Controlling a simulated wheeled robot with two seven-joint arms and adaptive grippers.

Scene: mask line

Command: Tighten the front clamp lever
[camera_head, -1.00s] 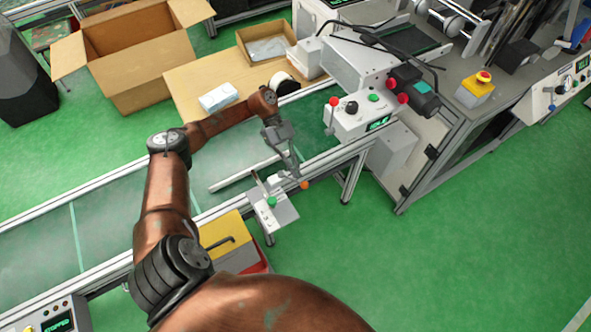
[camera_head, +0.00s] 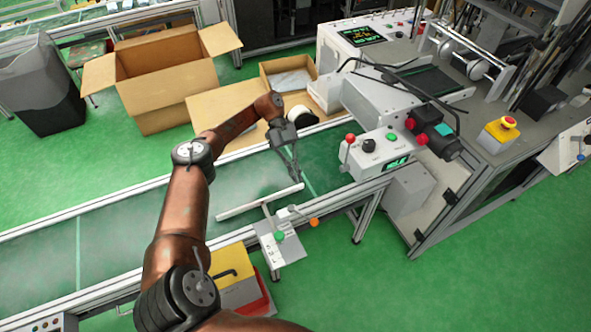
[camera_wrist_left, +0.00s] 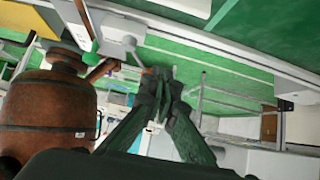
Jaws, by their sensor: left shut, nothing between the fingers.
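The clamp unit (camera_head: 286,250) is a light grey plate at the near edge of the conveyor, with printed marks on it. It carries a green knob (camera_head: 279,236) and a lever with an orange knob (camera_head: 313,222) sticking out to the right. I cannot tell whether the lever is tight. The green knob also shows in the left wrist view (camera_wrist_left: 129,40). My left gripper (camera_head: 297,180) is shut and empty, pointing down near the right end of the white guide rail (camera_head: 262,202), apart from the orange knob. Its fingers also show in the wrist view (camera_wrist_left: 163,92). My right gripper is out of view.
The green conveyor belt (camera_head: 130,240) runs beneath my left arm. A control box (camera_head: 377,152) with a red-knobbed lever stands to the right of the gripper. The green floor at right is clear.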

